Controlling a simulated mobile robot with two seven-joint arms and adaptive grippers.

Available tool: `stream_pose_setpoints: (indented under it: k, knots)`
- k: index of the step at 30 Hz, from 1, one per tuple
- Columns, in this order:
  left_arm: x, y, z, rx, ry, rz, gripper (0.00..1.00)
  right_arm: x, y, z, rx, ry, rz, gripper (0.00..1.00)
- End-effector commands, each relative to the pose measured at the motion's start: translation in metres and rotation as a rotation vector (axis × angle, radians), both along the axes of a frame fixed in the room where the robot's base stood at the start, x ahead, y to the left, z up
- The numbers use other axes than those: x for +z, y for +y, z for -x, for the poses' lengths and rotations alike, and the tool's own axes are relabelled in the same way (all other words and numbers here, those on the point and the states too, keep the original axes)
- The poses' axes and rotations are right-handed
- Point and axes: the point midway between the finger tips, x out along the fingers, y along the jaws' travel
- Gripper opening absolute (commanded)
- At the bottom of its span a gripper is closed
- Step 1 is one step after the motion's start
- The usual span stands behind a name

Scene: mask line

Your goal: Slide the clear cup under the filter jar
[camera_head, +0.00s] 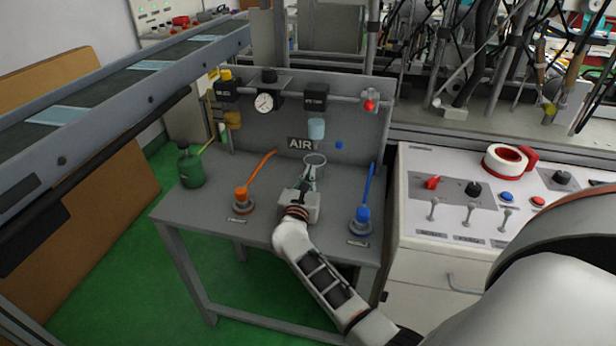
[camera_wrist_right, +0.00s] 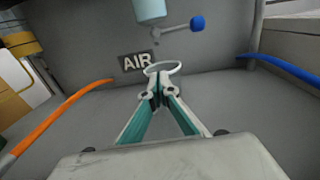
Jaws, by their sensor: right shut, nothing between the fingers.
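The clear cup (camera_head: 315,159) stands on the grey table near the back panel. Its rim (camera_wrist_right: 163,67) shows in the right wrist view just beyond my fingertips. The filter jar (camera_head: 316,128), pale blue, hangs from a black unit on the panel, above and behind the cup. Its lower end also shows at the top of the wrist view (camera_wrist_right: 150,10), slightly left of the cup. My right gripper (camera_head: 312,178) is shut and empty, its tips (camera_wrist_right: 158,92) right at the near side of the cup. They hide part of the cup; I cannot tell whether they touch it. My left gripper is out of view.
An orange-handled valve (camera_head: 241,196) is left of my right gripper and a blue-handled valve (camera_head: 362,215) is right. A small blue knob (camera_wrist_right: 197,23) on a lever sits right of the jar. A green can (camera_head: 190,168) stands at the table's left.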

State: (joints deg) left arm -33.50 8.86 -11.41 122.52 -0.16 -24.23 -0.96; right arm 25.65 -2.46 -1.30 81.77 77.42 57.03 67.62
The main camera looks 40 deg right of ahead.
Motion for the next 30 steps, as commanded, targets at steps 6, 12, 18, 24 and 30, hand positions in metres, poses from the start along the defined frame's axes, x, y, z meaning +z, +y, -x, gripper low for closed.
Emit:
stream_pose_setpoints:
  k: [6, 12, 18, 24, 30]
  knots:
    - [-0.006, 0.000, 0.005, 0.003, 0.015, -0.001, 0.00, 0.001, 0.003, 0.002, 0.001, -0.001, -0.001, 0.00]
    - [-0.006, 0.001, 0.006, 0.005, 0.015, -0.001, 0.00, -0.001, 0.022, 0.021, 0.000, 0.001, -0.004, 0.00]
    - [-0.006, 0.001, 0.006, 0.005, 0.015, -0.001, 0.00, 0.000, 0.052, 0.049, 0.000, -0.001, -0.004, 0.00]
    - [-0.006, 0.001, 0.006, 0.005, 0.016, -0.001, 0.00, 0.000, 0.076, 0.072, 0.000, -0.001, -0.002, 0.00]
    - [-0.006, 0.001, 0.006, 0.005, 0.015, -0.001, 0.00, 0.002, 0.087, 0.081, 0.000, -0.001, 0.000, 0.00]
